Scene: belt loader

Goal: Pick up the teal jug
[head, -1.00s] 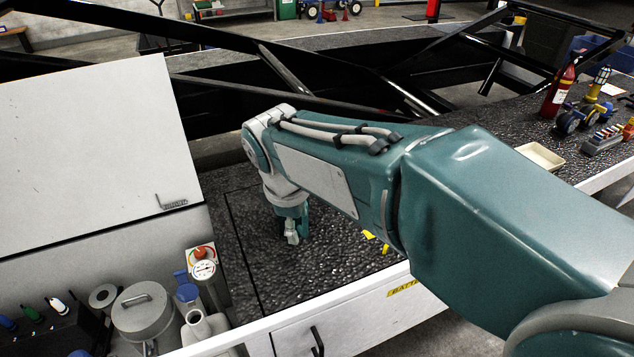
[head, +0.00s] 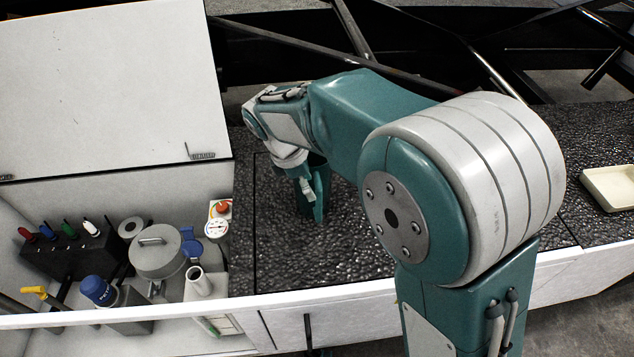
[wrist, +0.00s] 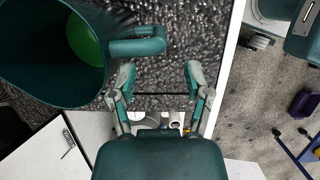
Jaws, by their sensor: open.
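The teal jug (wrist: 45,65) fills the upper left of the wrist view. Its wide mouth faces the camera and its inside shows bright green. Its handle (wrist: 138,47) sticks out to the right, just beyond the left fingertip. My gripper (wrist: 160,78) is open and empty, with dark textured counter between its fingers. The handle is ahead of the fingers and not between them; I cannot tell whether anything touches. In the head view my gripper (head: 310,203) points down over the counter, and I cannot make out the jug, probably behind my arm.
The dark counter (head: 275,265) has a white front edge. An open white compartment at left holds a lidded grey pot (head: 157,258), a blue-capped bottle (head: 98,291) and a rack of coloured handles (head: 70,250). A cream tray (head: 612,187) lies at right. Black beams run behind.

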